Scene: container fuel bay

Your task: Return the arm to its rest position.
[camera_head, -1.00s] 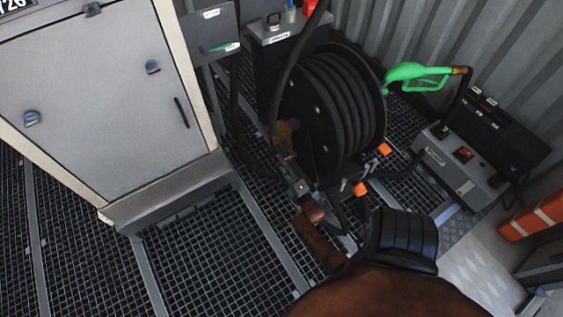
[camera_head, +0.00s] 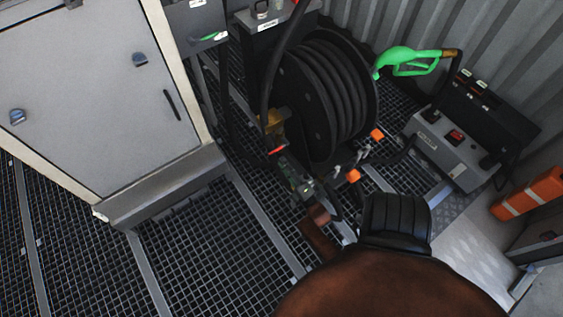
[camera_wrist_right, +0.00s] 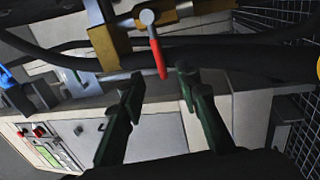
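My right arm comes in from the bottom of the head view, with its brown and black links in front. The right gripper (camera_head: 284,160) is at the near left side of the hose reel, just below a brass valve (camera_head: 272,124) with a red lever (camera_head: 277,150). In the right wrist view the two dark fingers (camera_wrist_right: 159,76) are apart with nothing between them. The red lever (camera_wrist_right: 157,48) hangs from the brass valve (camera_wrist_right: 104,42) just beyond the fingertips and looks free of them. My left gripper is not in view.
A black hose reel (camera_head: 325,95) stands close beyond the gripper. A green nozzle (camera_head: 408,60) and a grey control box (camera_head: 450,150) are to the right. A grey cabinet (camera_head: 90,95) stands left. Open grating floor (camera_head: 215,245) lies in front of it.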

